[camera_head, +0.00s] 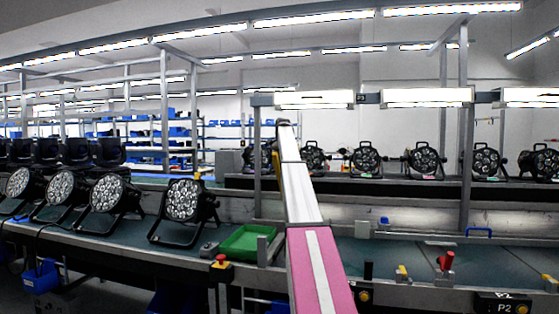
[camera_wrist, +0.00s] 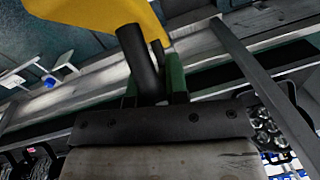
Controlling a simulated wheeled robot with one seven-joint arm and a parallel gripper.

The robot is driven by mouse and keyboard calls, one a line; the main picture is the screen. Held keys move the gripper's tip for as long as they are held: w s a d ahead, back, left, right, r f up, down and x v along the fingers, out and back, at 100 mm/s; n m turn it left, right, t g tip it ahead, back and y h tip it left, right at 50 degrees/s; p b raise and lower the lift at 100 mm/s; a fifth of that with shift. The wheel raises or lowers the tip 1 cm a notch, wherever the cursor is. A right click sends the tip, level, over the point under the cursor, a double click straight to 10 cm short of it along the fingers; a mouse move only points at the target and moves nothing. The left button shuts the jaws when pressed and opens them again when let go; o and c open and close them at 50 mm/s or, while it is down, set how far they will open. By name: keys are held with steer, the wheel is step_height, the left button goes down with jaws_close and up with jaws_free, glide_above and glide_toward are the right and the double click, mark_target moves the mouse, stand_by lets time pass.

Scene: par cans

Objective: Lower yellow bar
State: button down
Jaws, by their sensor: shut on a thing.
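The yellow bar (camera_wrist: 95,14) fills the top left of the wrist view, close to the camera, and runs out of the frame. A black round post (camera_wrist: 138,60) stands below it and appears to join it. My gripper (camera_wrist: 155,88) has green finger pads and is shut around the lower end of the black post. The exact contact is partly hidden by the post. In the head view my arm reaches away over the bench, and my gripper is hidden behind it.
Black par cans stand on the left bench (camera_head: 150,240) and on the bench behind. A green tray (camera_head: 247,242) lies left of my arm. Metal uprights, including one post (camera_head: 465,125), and lamp rails overhead limit room. A grey rail (camera_wrist: 262,85) crosses near my gripper.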

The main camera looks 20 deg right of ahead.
steer(key=s+a+f+t+h, duration=0.2)
steer(key=s+a+f, duration=0.3)
steer(key=f, duration=0.6)
steer(key=s+a+f+t+h, duration=0.3)
steer(key=s+a+f+t, duration=0.2)
steer(key=s+f, duration=0.5)
steer(key=shift+f+n+t, duration=0.3)
steer(key=shift+f, duration=0.85)
steer(key=c, duration=1.1)
jaws_free()
steer(key=v, duration=1.1)
